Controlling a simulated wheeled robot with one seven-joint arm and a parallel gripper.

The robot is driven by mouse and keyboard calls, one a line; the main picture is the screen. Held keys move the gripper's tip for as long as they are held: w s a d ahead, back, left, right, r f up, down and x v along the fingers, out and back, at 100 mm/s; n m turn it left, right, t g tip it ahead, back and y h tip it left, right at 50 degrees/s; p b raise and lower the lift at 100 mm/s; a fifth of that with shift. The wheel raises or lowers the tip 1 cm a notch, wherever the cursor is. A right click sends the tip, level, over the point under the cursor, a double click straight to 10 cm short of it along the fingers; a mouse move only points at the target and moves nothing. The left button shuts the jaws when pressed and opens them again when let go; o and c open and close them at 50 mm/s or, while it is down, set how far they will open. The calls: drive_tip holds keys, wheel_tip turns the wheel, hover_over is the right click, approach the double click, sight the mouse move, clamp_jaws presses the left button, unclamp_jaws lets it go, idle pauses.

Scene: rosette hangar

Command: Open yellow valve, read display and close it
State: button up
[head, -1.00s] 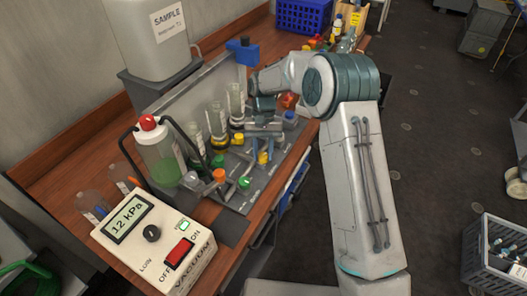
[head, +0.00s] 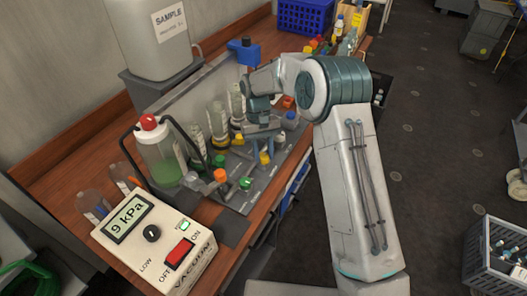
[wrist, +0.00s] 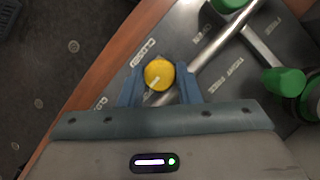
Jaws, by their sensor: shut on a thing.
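The round yellow valve (wrist: 159,73) sits between the two blue fingers of my gripper (wrist: 160,88) in the wrist view. The fingers are shut on it from both sides. A pale line on its top points down and slightly left in that view. In the head view a yellow cap (head: 264,158) shows just below my gripper. The display (head: 128,218) on the cream vacuum box reads 9 kPa.
The vacuum box (head: 178,232) has a red switch and a small lit green panel. A red-capped bottle (head: 160,160) with green liquid, glass tubes and other coloured valves, including green (wrist: 286,82) and orange (head: 220,174), crowd the board. The floor at right is mostly open.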

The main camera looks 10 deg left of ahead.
drive_tip(key=o, duration=1)
drive_tip(key=shift+w+r, duration=0.1)
drive_tip(key=b+v, duration=0.1)
drive_tip(key=v, duration=1.2)
drive_tip(key=shift+w+r, duration=0.15)
drive_tip(key=shift+r, duration=0.15)
